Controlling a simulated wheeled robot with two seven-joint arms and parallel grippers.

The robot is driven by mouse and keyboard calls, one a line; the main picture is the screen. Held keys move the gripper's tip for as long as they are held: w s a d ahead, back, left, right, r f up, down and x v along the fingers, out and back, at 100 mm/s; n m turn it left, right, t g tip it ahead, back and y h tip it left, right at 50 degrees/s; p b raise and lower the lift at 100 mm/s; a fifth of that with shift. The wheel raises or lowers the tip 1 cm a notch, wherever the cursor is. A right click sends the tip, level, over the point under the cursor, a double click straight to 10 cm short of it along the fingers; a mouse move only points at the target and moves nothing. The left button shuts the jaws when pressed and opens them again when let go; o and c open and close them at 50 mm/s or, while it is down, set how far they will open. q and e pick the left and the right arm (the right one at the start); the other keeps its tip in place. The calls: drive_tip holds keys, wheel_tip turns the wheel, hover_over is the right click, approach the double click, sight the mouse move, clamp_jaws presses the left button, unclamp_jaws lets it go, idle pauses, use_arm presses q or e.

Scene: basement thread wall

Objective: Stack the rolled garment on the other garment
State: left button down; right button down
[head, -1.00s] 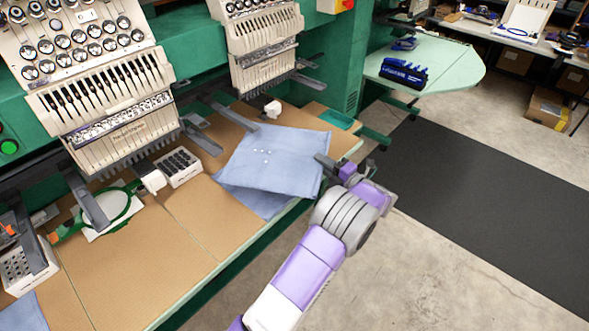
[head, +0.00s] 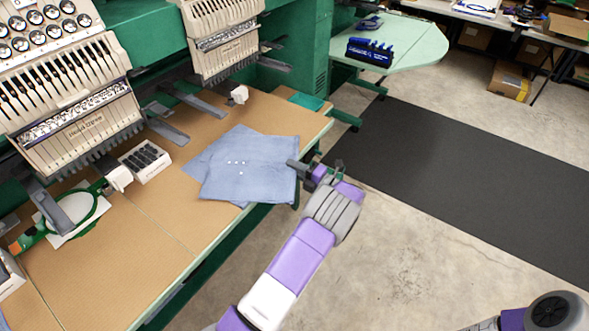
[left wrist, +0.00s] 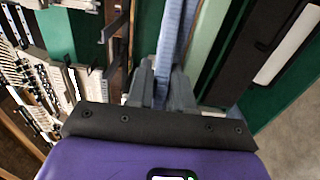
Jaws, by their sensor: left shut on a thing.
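A blue garment (head: 247,172) with a few small white dots lies flat near the table's front edge. Another blue layer (head: 208,152) shows from under it at the back left, turned at an angle; I cannot tell whether it is a separate garment. No rolled shape is visible. My left gripper (head: 297,168) is at the garment's right edge, shut on it. In the left wrist view, the cloth (left wrist: 168,45) is seen edge-on as a thin blue strip between the fingers (left wrist: 162,85). My right gripper is out of view.
Embroidery machine heads (head: 75,90) stand along the back over the brown tabletop (head: 150,235). A white block with dark slots (head: 146,162) and a green hoop (head: 78,212) lie to the left. A green side table (head: 400,45) holds a blue rack (head: 370,51).

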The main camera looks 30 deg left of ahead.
use_arm(q)
drive_tip(key=c, duration=1)
unclamp_jaws()
